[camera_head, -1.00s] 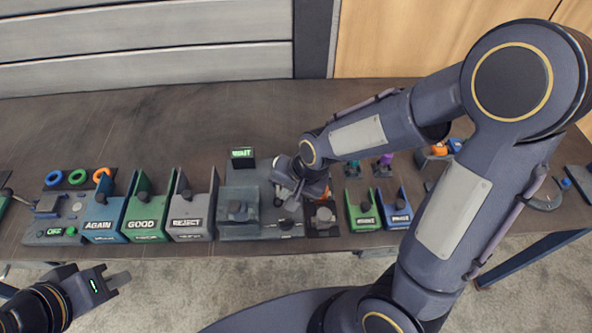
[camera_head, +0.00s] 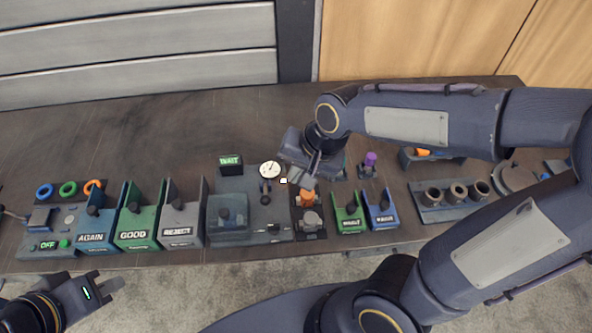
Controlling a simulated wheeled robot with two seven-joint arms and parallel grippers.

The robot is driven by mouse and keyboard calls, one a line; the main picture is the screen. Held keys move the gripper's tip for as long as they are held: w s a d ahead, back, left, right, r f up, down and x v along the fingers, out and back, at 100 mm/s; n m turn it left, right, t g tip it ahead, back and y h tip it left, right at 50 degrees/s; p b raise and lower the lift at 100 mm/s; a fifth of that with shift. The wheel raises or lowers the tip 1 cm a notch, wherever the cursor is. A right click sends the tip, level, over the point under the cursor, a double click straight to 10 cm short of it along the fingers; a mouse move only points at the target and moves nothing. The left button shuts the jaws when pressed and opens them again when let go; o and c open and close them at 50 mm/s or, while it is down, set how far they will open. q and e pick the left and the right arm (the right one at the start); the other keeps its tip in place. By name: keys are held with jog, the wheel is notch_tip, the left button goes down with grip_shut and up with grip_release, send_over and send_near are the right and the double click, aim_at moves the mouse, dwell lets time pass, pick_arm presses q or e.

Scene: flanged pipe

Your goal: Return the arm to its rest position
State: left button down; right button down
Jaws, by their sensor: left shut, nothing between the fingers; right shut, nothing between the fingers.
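My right arm (camera_head: 405,118) reaches in from the right. Its gripper (camera_head: 297,186) points down and left over the right edge of the grey test station, just above an orange part (camera_head: 306,197). Its fingers are together with nothing between them. My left gripper (camera_head: 112,285) is at the lower left, in front of the table edge and clear of the table. It is shut and empty.
The test station (camera_head: 262,232) has a dial gauge (camera_head: 270,169) and a WAIT display (camera_head: 230,161). AGAIN (camera_head: 91,238), GOOD (camera_head: 133,235) and REJECT (camera_head: 178,232) bins stand left. Small green (camera_head: 350,226) and blue bins (camera_head: 383,221) and a rack of cylinders (camera_head: 444,213) stand right. The table's back is clear.

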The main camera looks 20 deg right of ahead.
dwell(0.7)
jog(key=s+d+r+n+t, duration=0.1)
jog(key=s+d+r+n, duration=0.1)
jog(key=s, duration=0.4)
jog(key=s+d+r+n+t, duration=0.1)
jog(key=s+d+n, duration=0.2)
jog(key=s, duration=0.2)
jog(key=shift+s+d+r+t+y, duration=0.15)
jog(key=shift+s+r+t+y, duration=0.15)
jog(key=shift+s+r+t, duration=0.1)
